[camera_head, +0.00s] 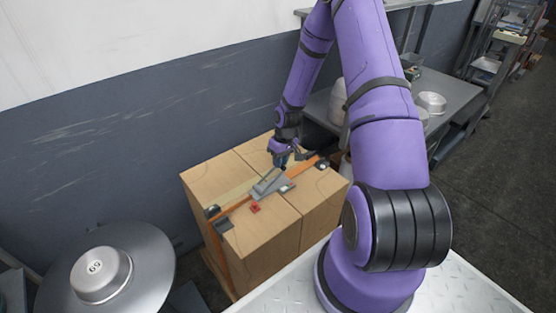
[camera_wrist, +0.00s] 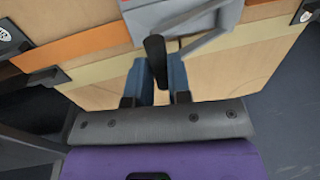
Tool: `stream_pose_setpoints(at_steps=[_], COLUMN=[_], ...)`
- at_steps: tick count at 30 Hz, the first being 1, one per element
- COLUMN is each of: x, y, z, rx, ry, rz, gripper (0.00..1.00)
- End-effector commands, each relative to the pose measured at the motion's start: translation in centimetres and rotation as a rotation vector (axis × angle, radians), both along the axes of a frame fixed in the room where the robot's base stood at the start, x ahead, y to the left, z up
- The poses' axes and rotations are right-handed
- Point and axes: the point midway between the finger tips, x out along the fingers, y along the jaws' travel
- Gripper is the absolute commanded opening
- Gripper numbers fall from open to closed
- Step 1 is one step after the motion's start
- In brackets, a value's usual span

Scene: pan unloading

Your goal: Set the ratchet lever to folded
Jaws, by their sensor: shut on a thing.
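The grey ratchet (camera_head: 264,188) sits on an orange strap (camera_head: 237,204) across the top of the cardboard boxes (camera_head: 217,175). In the wrist view its grey body (camera_wrist: 185,14) is at the top, cut off by the frame edge. The lever's black grip (camera_wrist: 156,60) points down between the two blue fingers of my gripper (camera_wrist: 159,82). My gripper (camera_head: 281,161) is shut on the lever at the far side of the ratchet. The lever's exact angle is hard to tell, as my gripper partly hides it.
A small red piece (camera_head: 255,208) lies beside the ratchet. Dark edge protectors (camera_head: 223,225) sit under the strap. A grey wall (camera_head: 90,155) stands behind the boxes.

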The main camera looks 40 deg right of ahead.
Motion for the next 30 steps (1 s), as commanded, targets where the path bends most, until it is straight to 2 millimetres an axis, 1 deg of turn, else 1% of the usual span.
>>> stream_pose_setpoints(at_steps=[1,10,20,30], x=[-0.1,-0.1,0.0,0.0], y=[-0.3,-1.3,-2.0,-2.3], z=[-0.3,-1.9,-3.7,-4.9], rx=[0.023,0.161,0.315,0.306], ry=[0.002,0.007,0.011,0.012], rz=[-0.007,-0.007,-0.003,-0.001], gripper=[0.0,0.0,0.0,0.0])
